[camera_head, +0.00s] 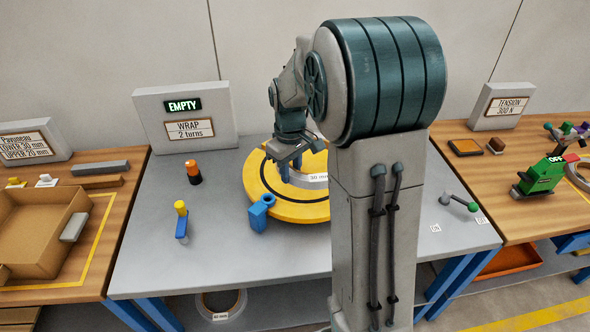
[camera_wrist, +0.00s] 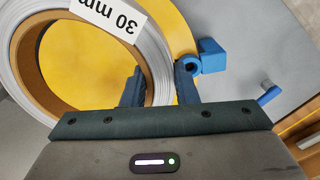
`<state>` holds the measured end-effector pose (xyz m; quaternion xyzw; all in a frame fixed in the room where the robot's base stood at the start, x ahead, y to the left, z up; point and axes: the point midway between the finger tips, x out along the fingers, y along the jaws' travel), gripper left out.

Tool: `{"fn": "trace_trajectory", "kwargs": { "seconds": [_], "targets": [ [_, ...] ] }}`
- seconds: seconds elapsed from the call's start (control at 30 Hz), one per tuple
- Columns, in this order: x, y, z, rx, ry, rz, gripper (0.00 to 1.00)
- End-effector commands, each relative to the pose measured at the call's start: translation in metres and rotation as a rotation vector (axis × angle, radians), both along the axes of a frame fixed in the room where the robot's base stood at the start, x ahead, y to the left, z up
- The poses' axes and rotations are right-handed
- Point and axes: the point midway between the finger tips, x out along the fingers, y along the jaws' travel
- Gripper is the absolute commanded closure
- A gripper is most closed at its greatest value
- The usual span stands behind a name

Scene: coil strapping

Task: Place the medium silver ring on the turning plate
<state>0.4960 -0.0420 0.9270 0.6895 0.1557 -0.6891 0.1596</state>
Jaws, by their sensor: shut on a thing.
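The silver ring (camera_wrist: 150,55) has a brown inner core and a white label reading 30 mm. In the head view the ring (camera_head: 317,179) is over the yellow turning plate (camera_head: 262,196), partly hidden by my arm. My gripper (camera_wrist: 160,90) is shut on the ring's band, with one blue finger inside the ring and one outside. In the head view my gripper (camera_head: 290,165) is over the plate's middle. The plate also shows under the ring in the wrist view (camera_wrist: 182,75). I cannot tell whether the ring touches the plate.
A blue block (camera_head: 261,212) sits at the plate's front left edge. A yellow-topped blue lever (camera_head: 181,222) and an orange-black knob (camera_head: 193,172) stand to the left. A sign (camera_head: 186,118) reads EMPTY, WRAP 2 turns. Another ring (camera_head: 221,305) lies below the table.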

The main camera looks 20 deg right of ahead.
Motion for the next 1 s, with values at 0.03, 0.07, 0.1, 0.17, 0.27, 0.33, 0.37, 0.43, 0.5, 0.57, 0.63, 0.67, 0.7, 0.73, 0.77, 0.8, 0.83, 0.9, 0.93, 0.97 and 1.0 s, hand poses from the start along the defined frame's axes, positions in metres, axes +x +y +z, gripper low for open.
{"fn": "trace_trajectory", "kwargs": {
  "seconds": [0.03,0.07,0.1,0.17,0.27,0.33,0.37,0.43,0.5,0.57,0.63,0.67,0.7,0.73,0.77,0.8,0.83,0.9,0.93,0.97,1.0],
  "targets": [
    [0.009,-0.001,-0.004,-0.001,-0.002,0.0,1.0],
    [0.013,-0.001,-0.006,0.0,-0.001,0.0,1.0],
    [0.019,-0.002,-0.01,0.0,-0.001,0.0,1.0],
    [0.029,-0.002,-0.015,0.0,-0.001,0.0,1.0],
    [0.044,-0.003,-0.024,0.0,-0.001,0.0,1.0],
    [0.054,-0.004,-0.03,-0.001,-0.003,0.0,1.0],
    [0.057,-0.004,-0.032,-0.001,-0.003,0.0,1.0],
    [0.065,-0.005,-0.037,0.0,-0.004,-0.001,1.0],
    [0.071,-0.005,-0.04,0.0,-0.004,-0.001,1.0],
    [0.074,-0.006,-0.042,0.0,-0.004,-0.001,1.0],
    [0.076,-0.006,-0.044,0.0,-0.004,-0.001,1.0],
    [0.077,-0.006,-0.044,0.0,-0.004,-0.001,1.0],
    [0.077,-0.006,-0.046,0.0,-0.004,-0.001,1.0],
    [0.077,-0.006,-0.047,0.0,-0.004,-0.001,1.0],
    [0.077,-0.006,-0.049,0.0,-0.002,0.0,1.0],
    [0.076,-0.006,-0.053,0.0,-0.001,-0.001,1.0],
    [0.076,-0.006,-0.056,0.0,-0.001,-0.001,1.0],
    [0.076,-0.006,-0.066,0.0,-0.001,0.0,1.0],
    [0.076,-0.006,-0.07,0.0,-0.001,0.0,1.0],
    [0.076,-0.006,-0.074,0.0,-0.001,0.0,1.0],
    [0.076,-0.006,-0.079,0.0,-0.001,0.0,1.0]
  ]
}}
